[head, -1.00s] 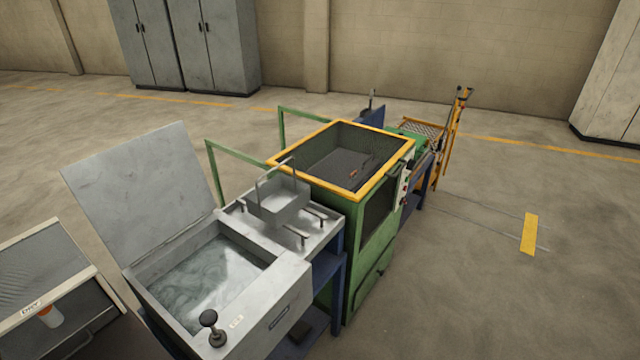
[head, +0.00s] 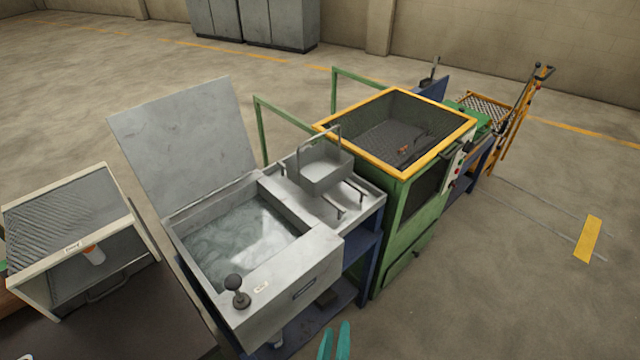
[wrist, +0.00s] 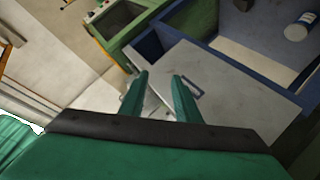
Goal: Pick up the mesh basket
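The mesh basket (head: 325,168) is a small grey basket with a tall loop handle. It stands upright on the grey shelf (head: 352,212) between the water tank and the green machine. My gripper (head: 334,338) shows as two teal fingertips at the bottom edge of the head view, well in front of and below the basket. In the wrist view my gripper (wrist: 160,82) has its two fingers apart with nothing between them, facing the grey front of the tank (wrist: 215,85). I cannot make out the basket in the wrist view.
The water tank (head: 285,285) has a raised lid (head: 185,140) and a black knob (head: 236,290) at its front corner. The green machine (head: 400,215) with a yellow rim stands right of the basket. A white-framed box (head: 70,220) stands at left. Open floor lies at right.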

